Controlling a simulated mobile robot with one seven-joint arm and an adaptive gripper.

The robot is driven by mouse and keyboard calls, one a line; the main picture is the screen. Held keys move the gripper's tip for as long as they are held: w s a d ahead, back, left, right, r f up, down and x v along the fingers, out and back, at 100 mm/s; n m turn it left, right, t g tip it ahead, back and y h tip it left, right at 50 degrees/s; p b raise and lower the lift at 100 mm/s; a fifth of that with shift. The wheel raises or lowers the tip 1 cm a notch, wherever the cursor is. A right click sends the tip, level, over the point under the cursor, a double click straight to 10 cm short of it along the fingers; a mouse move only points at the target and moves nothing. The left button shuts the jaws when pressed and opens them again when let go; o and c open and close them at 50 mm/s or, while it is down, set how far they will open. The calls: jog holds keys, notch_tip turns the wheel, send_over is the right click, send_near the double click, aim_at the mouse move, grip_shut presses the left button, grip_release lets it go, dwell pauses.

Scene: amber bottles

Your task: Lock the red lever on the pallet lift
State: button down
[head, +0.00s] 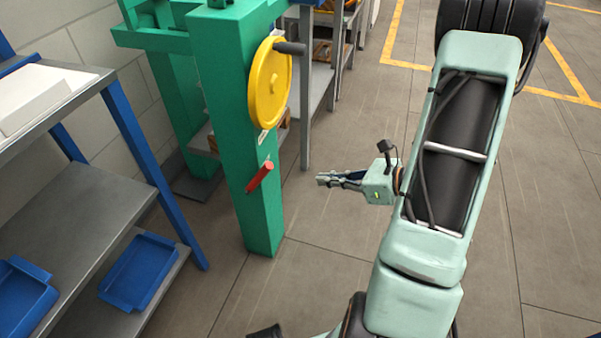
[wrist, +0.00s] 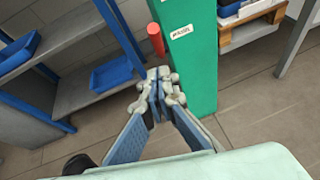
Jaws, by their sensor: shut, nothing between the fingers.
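The red lever (head: 260,177) is a short red bar on the lower part of the green post of the pallet lift (head: 228,110). It slants, its upper end to the right in the head view. In the wrist view the red lever (wrist: 156,38) shows just beyond the fingertips, beside a small white label on the green post (wrist: 196,60). My gripper (head: 322,179) is shut and empty, to the right of the lever in the head view and pointing left toward the post. In the wrist view my gripper (wrist: 159,88) has its fingertips together, apart from the lever.
A yellow handwheel (head: 270,85) with a dark handle is on the post above the lever. A metal shelf with blue legs (head: 140,140) and blue trays (head: 140,270) stands to the left. Grey shelving (head: 306,100) stands behind. The floor around the post's right side is clear.

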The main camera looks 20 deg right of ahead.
jog(key=w+a+r+b+x, duration=0.1)
jog(key=r+b+x, duration=0.1)
jog(key=x, duration=1)
jog(key=shift+r+b, duration=0.25)
jog(key=shift+b, duration=0.5)
jog(key=shift+w+r, duration=0.1)
